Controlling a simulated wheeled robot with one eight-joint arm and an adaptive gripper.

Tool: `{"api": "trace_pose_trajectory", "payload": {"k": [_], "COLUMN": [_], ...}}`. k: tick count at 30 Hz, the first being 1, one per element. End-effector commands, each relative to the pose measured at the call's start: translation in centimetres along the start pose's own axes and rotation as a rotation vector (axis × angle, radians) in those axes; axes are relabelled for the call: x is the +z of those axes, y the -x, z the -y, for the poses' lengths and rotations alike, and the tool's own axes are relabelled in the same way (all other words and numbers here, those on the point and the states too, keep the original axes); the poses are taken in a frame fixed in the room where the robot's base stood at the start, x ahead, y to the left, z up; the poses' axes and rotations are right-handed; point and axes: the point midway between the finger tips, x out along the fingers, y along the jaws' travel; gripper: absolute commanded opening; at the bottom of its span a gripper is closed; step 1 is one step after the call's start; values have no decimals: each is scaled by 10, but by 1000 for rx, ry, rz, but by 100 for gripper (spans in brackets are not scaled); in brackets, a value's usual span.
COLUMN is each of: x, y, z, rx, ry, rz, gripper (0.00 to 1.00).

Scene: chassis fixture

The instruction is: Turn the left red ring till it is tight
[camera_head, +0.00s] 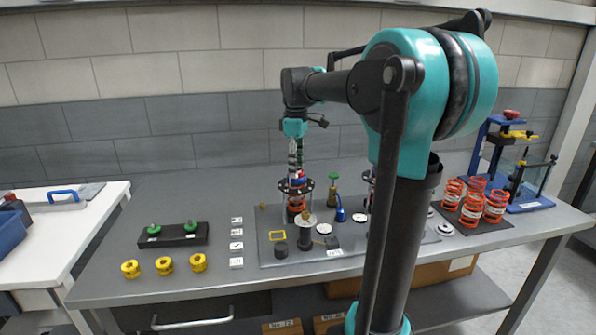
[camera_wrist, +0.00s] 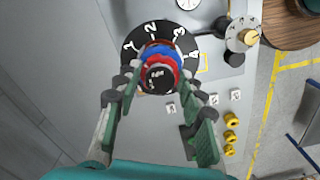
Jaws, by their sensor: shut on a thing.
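The left red ring (camera_wrist: 178,66) sits around the left upright post, just below a blue band (camera_wrist: 157,50) in the wrist view. Behind it is a black numbered dial (camera_wrist: 138,34). My gripper (camera_wrist: 162,74) reaches both sides of the red ring with its green and black fingers and is shut on it. A round black cap with white marks (camera_wrist: 160,77) shows between the fingers. In the head view my gripper (camera_head: 297,168) points down at the top of the left post. The right post (camera_head: 369,178) is mostly hidden behind my arm.
A grey base plate (camera_head: 275,222) carries the posts, a green-topped part (camera_head: 333,178) and a blue part (camera_head: 340,208). Several orange springs (camera_head: 472,208) stand at the right. Yellow rings (camera_head: 164,265) and a black block (camera_head: 180,237) lie at the left.

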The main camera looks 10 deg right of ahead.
Motion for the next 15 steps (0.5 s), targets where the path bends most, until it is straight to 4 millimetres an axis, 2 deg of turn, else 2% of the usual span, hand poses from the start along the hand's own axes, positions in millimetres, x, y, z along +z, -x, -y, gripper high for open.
{"api": "trace_pose_trajectory", "payload": {"k": [15], "x": [0], "y": [0], "z": [0], "rx": [0], "ry": [-433], "rz": [0], "gripper": [7]}}
